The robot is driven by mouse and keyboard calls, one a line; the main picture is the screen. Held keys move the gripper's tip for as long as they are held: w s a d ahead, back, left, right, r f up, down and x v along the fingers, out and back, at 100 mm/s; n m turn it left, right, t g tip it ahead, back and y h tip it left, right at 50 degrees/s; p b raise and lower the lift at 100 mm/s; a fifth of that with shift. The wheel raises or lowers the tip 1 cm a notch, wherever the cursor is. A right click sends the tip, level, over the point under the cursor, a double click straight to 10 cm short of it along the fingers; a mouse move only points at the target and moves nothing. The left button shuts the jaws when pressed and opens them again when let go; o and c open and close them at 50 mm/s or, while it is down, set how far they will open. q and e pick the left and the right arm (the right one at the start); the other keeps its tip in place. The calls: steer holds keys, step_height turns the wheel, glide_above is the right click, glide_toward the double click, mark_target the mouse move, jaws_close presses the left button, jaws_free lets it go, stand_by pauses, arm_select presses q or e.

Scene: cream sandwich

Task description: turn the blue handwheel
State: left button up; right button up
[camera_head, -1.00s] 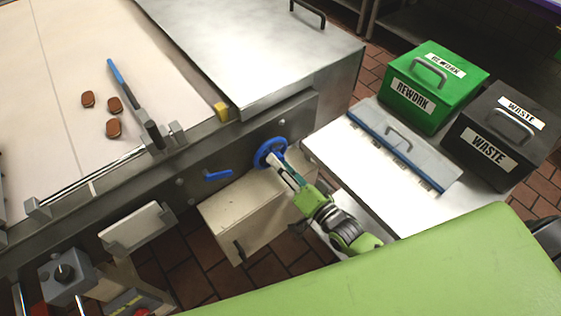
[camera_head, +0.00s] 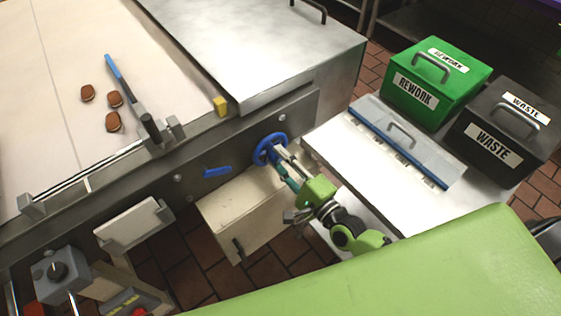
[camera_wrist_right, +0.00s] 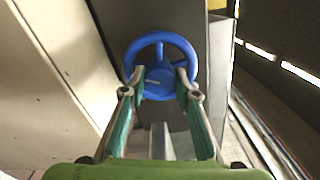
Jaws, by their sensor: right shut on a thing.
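The blue handwheel (camera_head: 268,149) is a ring with spokes and a hub, mounted on the grey side panel of the machine. It also shows in the right wrist view (camera_wrist_right: 160,52), straight ahead. My right gripper (camera_head: 279,160) reaches it from the lower right. In the right wrist view its two fingers (camera_wrist_right: 160,80) are at the lower part of the wheel, one on each side of the hub, and are shut on the wheel. The fingers hide part of the lower rim. My left gripper is not in view.
A blue lever (camera_head: 217,172) sits on the panel left of the wheel. A beige box (camera_head: 240,215) stands below it. A white table (camera_head: 345,160) with a grey-blue lidded tray stands right, with the green rework box (camera_head: 436,88) and black waste box (camera_head: 505,135) behind.

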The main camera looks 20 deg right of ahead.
steer(key=m+b, duration=0.2)
steer(key=m, duration=0.4)
steer(key=shift+b, duration=0.35)
steer(key=shift+m, duration=0.3)
steer(key=o, duration=1.1)
steer(key=v, duration=1.2)
